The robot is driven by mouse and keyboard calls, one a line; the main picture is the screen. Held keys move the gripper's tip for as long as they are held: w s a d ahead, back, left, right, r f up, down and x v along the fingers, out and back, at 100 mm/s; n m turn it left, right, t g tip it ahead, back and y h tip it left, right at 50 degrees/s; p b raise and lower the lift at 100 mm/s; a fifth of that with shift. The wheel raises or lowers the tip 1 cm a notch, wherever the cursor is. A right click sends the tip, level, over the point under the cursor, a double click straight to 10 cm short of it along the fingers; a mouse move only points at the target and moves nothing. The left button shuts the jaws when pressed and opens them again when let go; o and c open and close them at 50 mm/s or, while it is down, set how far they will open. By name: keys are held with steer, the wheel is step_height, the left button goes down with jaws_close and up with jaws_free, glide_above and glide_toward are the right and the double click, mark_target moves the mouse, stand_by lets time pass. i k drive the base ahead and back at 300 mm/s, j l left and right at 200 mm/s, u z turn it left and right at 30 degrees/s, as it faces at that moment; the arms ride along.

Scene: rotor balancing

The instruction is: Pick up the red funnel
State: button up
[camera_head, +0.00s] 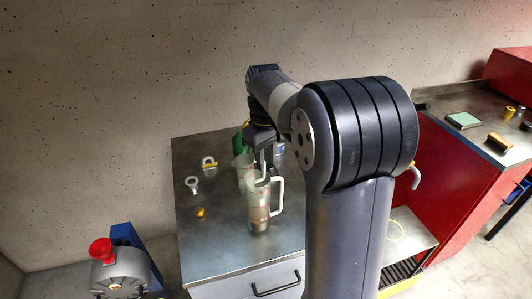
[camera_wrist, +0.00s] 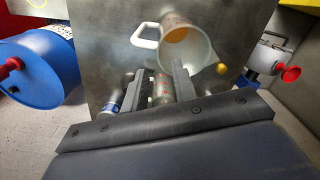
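The red funnel (camera_head: 101,249) sits on top of a grey rounded machine on the floor at the lower left of the head view. What looks like the same funnel (camera_wrist: 291,73) shows at the right edge of the wrist view. My gripper (camera_head: 264,160) is far from it, over the metal bench, pointing down behind a clear jug. In the wrist view my gripper (camera_wrist: 160,80) has its two fingers apart. A container with red marks (camera_wrist: 162,92) shows between them, and I see no clear grip on it.
The bench (camera_head: 220,240) carries a jug with a white handle (camera_head: 259,206), a beaker (camera_head: 243,170), metal eye bolts (camera_head: 192,184) and a small brass ball (camera_head: 200,212). A blue drum (camera_wrist: 45,65) with a red fitting stands left in the wrist view. Red cabinets (camera_head: 450,190) stand right.

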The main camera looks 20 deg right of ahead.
mark_target(101, 248)
steer(key=u, duration=1.35)
